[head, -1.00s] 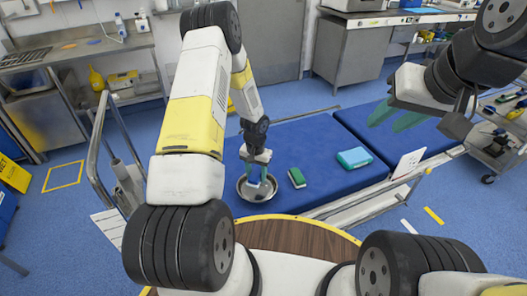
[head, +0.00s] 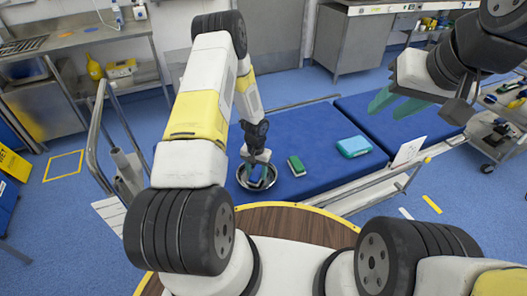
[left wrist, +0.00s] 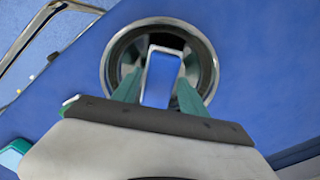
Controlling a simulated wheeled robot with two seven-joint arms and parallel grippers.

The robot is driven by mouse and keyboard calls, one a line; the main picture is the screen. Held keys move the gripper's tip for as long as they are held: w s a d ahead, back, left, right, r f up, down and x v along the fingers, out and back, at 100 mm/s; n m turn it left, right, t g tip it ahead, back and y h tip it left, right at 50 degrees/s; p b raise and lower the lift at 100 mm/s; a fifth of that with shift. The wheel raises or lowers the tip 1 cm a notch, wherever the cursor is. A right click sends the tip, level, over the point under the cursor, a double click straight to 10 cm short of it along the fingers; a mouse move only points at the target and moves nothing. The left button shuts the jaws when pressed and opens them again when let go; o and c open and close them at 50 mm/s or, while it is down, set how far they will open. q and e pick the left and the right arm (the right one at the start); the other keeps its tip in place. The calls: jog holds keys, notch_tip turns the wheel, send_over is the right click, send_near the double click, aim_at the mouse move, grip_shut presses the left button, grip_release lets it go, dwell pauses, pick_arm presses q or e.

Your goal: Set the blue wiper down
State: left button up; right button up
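The blue wiper (left wrist: 162,78), a flat blue block with a pale edge, sits between the green fingers of my left gripper (left wrist: 157,95). Both fingers appear to touch its sides. The wiper is over or inside a round metal bowl (left wrist: 106,62) on the blue operating table. In the head view, my left gripper (head: 257,168) points down into the bowl (head: 240,181) and partly hides the wiper. I cannot tell whether the wiper touches the bowl's bottom. My right gripper (head: 396,104) is open and empty, raised at the right.
A green block (head: 297,166) lies just right of the bowl, and a teal box (head: 354,147) lies further right on the blue table (head: 312,132). A metal rail (head: 97,150) stands left of the table. A white card (head: 408,150) is at its right edge.

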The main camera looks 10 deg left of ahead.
aim_at(257, 173)
pick_arm(q)
jog(key=o, duration=0.3)
dwell(0.4)
jog(key=shift+r, duration=3.5)
